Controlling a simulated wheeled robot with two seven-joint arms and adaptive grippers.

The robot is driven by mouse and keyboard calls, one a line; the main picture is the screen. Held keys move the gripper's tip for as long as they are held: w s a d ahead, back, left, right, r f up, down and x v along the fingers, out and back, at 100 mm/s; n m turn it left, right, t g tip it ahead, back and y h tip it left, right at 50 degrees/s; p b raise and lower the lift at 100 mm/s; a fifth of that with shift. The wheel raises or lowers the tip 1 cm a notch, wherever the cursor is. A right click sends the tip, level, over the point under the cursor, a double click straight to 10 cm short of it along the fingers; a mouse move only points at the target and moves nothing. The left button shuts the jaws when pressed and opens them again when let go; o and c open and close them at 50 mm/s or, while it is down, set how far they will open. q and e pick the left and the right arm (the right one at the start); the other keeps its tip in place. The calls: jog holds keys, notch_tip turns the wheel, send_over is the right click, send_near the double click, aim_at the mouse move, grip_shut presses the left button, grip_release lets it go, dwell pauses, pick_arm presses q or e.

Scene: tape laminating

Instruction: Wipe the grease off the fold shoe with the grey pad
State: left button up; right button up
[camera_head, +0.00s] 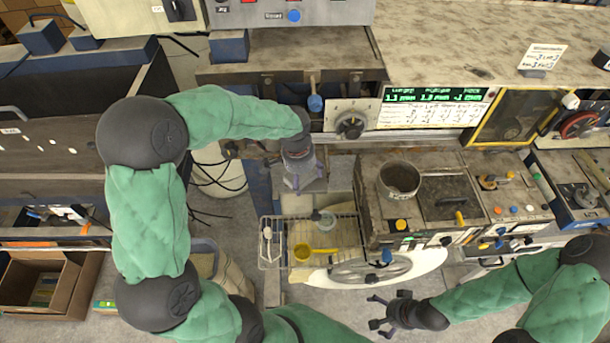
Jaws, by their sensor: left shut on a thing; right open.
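My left gripper (297,182) reaches down from the green-sleeved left arm, at the middle of the head view. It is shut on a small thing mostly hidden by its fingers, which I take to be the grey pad. Just beneath and beside it is a greyish metal plate (318,184), perhaps the fold shoe; I cannot tell whether the pad touches it. Any grease is too small to make out. My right gripper (378,312) is open and empty at the lower middle, in front of the white curved panel.
A dial box (350,122) and a green display (432,95) are behind.

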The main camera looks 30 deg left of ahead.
pick_arm(q)
jog(key=shift+s+a+r+p, duration=0.1)
jog(key=shift+s+r+p, duration=0.05)
jog(key=shift+r+p, duration=1.85)
jog(key=shift+r, duration=0.9)
jog(key=shift+r+p, duration=0.95)
jog(key=shift+r, duration=0.6)
